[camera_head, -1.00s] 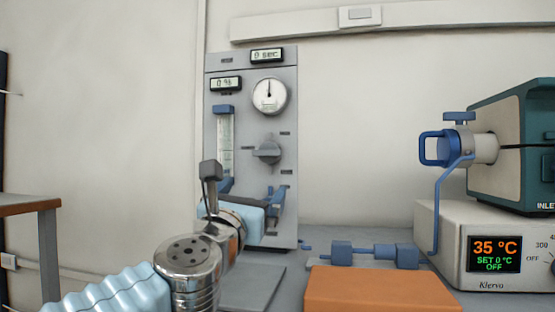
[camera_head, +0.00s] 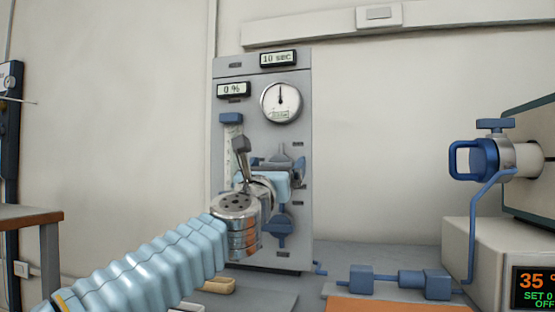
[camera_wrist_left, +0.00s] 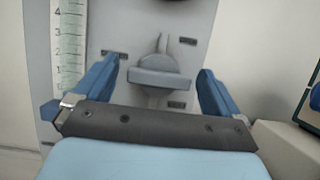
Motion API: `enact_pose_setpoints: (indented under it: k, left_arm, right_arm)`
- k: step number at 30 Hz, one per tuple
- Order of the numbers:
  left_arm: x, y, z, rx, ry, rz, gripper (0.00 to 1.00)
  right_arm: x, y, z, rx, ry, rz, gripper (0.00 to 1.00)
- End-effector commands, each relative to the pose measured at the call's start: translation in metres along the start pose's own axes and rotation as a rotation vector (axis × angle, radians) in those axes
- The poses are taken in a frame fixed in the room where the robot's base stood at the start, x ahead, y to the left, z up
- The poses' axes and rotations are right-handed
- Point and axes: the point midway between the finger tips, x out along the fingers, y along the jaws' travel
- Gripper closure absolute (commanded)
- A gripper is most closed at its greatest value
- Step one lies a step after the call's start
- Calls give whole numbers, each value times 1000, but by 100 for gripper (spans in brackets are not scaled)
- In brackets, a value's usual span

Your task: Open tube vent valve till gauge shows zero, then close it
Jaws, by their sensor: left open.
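A grey control panel (camera_head: 297,215) on the back wall carries a round white gauge (camera_head: 281,101), its needle pointing straight up. A grey rotary knob (camera_head: 279,157) sits below the gauge; it also shows in the left wrist view (camera_wrist_left: 160,72). My left gripper (camera_head: 279,168) is open in front of it, with its blue fingers (camera_wrist_left: 157,82) spread on either side of the knob; I cannot tell whether they touch it. A blue valve handle (camera_head: 279,226) is lower on the panel. My right gripper is not in view.
Displays read "10 sec" (camera_head: 278,58) and "0 %" (camera_head: 233,89). A flow tube (camera_head: 230,145) stands left of the knob, partly hidden by my wrist. Blue pipework (camera_head: 400,280) lies on the bench; an orange mat (camera_head: 400,305) is in front. The furnace controller (camera_head: 500,250) stands at right.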

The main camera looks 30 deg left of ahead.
Motion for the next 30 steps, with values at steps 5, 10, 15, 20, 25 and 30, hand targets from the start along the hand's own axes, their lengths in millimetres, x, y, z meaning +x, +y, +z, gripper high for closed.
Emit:
enact_pose_setpoints:
  k: [5,10,15,20,25,30]
  left_arm:
    - [13,0,1,0,-1,0,2]
    - [14,0,0,0,-1,0,2]
    - [13,0,0,0,-1,0,13]
    - [13,0,0,0,-1,0,37]
    - [13,0,0,1,-1,-1,53]
    - [13,0,0,18,-1,-7,53]
  right_arm:
    - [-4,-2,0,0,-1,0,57]
    - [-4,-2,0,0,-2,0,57]
    - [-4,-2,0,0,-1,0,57]
    - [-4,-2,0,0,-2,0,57]
    - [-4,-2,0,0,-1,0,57]
    - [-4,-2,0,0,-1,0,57]
